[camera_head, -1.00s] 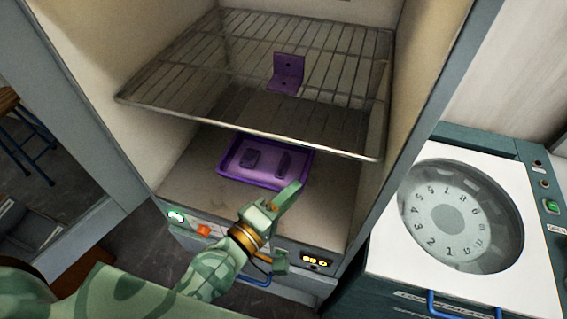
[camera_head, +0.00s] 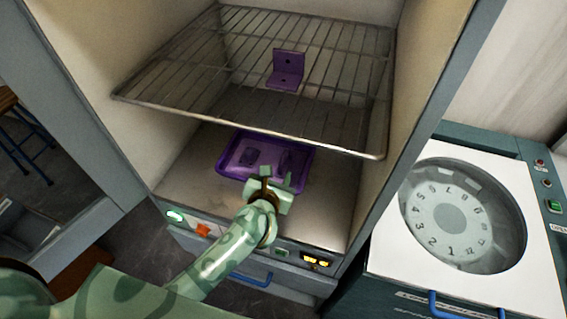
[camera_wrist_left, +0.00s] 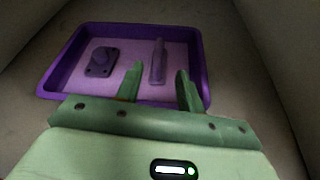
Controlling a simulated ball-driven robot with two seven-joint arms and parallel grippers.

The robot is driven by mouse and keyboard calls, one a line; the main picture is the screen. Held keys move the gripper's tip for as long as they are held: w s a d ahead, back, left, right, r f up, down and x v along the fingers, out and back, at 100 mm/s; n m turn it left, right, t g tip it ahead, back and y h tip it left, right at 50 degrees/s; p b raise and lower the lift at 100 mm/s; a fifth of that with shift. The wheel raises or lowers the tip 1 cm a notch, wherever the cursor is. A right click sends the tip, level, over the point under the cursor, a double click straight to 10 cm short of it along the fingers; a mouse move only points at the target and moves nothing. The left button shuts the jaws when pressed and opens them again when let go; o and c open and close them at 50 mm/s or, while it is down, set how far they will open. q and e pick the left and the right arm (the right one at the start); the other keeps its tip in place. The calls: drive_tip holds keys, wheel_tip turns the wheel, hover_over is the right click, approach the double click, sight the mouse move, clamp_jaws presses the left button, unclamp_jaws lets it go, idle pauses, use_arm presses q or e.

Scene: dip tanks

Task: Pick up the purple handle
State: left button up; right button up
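The purple handle (camera_wrist_left: 158,58) is a slim upright-looking piece in the right half of a purple tray (camera_wrist_left: 62,62). In the head view the handle (camera_head: 288,159) lies in the tray (camera_head: 226,163) on the cabinet floor, dim and close in colour to it. My left gripper (camera_head: 271,183) is green and at the tray's front edge, partly hiding it. In the left wrist view its fingers (camera_wrist_left: 158,74) are open, one on each side of the handle's near end, with nothing visibly held. My right gripper is in neither view.
A wire shelf (camera_head: 180,75) spans the cabinet above, carrying a purple angle bracket (camera_head: 287,72). Cabinet walls flank both sides. A white-topped machine with a round dial window (camera_head: 462,215) stands at right.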

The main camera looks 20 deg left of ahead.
sight(281, 164)
use_arm(q)
drive_tip(key=b+x, duration=0.1)
drive_tip(key=x, duration=0.4)
drive_tip(key=shift+w+a, duration=0.1)
drive_tip(key=shift+w, duration=0.3)
drive_tip(key=shift+r, duration=0.1)
clamp_jaws()
